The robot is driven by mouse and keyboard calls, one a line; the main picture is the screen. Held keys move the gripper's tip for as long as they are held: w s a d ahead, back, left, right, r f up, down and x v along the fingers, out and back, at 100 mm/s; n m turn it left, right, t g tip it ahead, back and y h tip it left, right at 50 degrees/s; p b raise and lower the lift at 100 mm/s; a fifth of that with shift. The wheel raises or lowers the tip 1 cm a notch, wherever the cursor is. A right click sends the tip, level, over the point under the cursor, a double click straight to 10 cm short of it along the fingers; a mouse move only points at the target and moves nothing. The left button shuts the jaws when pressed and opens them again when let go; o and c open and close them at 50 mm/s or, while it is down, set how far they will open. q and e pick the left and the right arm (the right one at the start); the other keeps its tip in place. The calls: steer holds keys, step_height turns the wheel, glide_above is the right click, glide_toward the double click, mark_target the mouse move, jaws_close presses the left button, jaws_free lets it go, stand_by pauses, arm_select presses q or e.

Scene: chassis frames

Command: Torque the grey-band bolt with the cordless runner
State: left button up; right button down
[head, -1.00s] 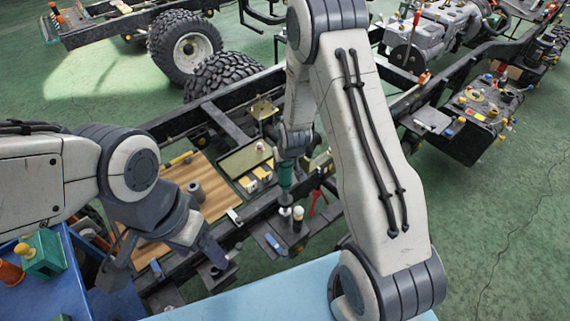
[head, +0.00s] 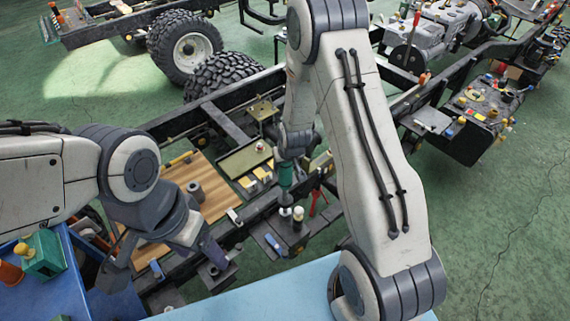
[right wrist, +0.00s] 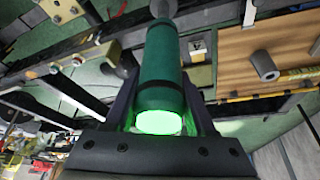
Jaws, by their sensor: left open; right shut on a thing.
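The cordless runner (head: 285,175) is a dark green cylinder held upright in my right gripper (head: 287,158). In the right wrist view the runner (right wrist: 160,70) sits between the two fingers (right wrist: 162,108), with a black band and a bright green glowing end near the palm. Its lower end is beside a small post with a pale top (head: 298,214) on the chassis frame. I cannot make out the grey-band bolt or whether the runner touches one. My left gripper (head: 165,268) is open and empty over the frame's near side at the left.
A wooden board (head: 208,195) with a grey cylinder (head: 195,190) lies in the frame, left of the runner. An olive tray (head: 243,160) is behind it. A red tool (head: 316,200) stands right of the runner. A blue cart (head: 70,285) is at lower left.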

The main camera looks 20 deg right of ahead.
steer(key=shift+s, duration=0.15)
steer(key=shift+r+p, duration=1.1)
steer(key=shift+r, duration=0.45)
steer(key=shift+w, duration=0.2)
steer(key=shift+r, duration=0.1)
steer(key=shift+r+p, duration=1.9)
steer(key=shift+r, duration=0.5)
